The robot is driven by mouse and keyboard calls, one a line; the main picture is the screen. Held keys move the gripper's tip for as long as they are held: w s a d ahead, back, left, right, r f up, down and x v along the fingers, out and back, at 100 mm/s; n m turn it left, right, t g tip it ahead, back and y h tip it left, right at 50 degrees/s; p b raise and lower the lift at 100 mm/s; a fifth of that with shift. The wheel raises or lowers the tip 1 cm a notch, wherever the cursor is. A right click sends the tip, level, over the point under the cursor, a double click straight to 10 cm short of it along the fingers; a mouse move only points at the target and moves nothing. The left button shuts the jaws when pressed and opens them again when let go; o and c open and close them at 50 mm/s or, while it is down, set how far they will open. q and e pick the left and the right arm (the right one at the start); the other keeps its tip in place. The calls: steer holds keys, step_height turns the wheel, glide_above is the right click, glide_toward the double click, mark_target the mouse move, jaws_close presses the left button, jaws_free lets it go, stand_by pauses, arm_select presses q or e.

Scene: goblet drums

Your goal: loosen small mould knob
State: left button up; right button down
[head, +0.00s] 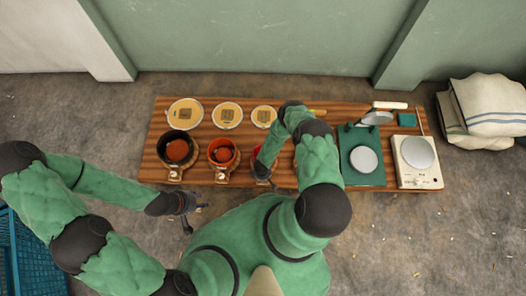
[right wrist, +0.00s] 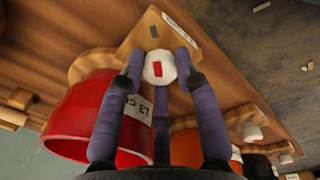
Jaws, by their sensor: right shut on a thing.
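The small red mould (right wrist: 85,115) stands on the table, mostly hidden by my right arm in the head view, where a bit of its red side (head: 256,154) shows. Its white round knob (right wrist: 158,68) with a red mark sits on a wooden base in front of it. My right gripper (right wrist: 160,75) has its fingers around this knob and is shut on it; it also shows in the head view (head: 262,178). My left gripper (head: 194,213) is empty, its fingers apart, off the table's front edge at the left.
An orange mould (head: 222,154) and a black mould (head: 178,149) stand left of the red one, each with its own knob in front. Yellow discs (head: 228,115) lie behind. A green press stand (head: 378,176) and a scale (head: 415,178) occupy the table's right.

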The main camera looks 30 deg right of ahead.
steer(key=shift+s, duration=0.15)
steer(key=c, duration=0.9)
jaws_free()
steer(key=shift+r, duration=0.1)
step_height(320, 180, up, 12)
steer(key=shift+s+a, duration=0.25)
steer(key=shift+a, duration=0.05)
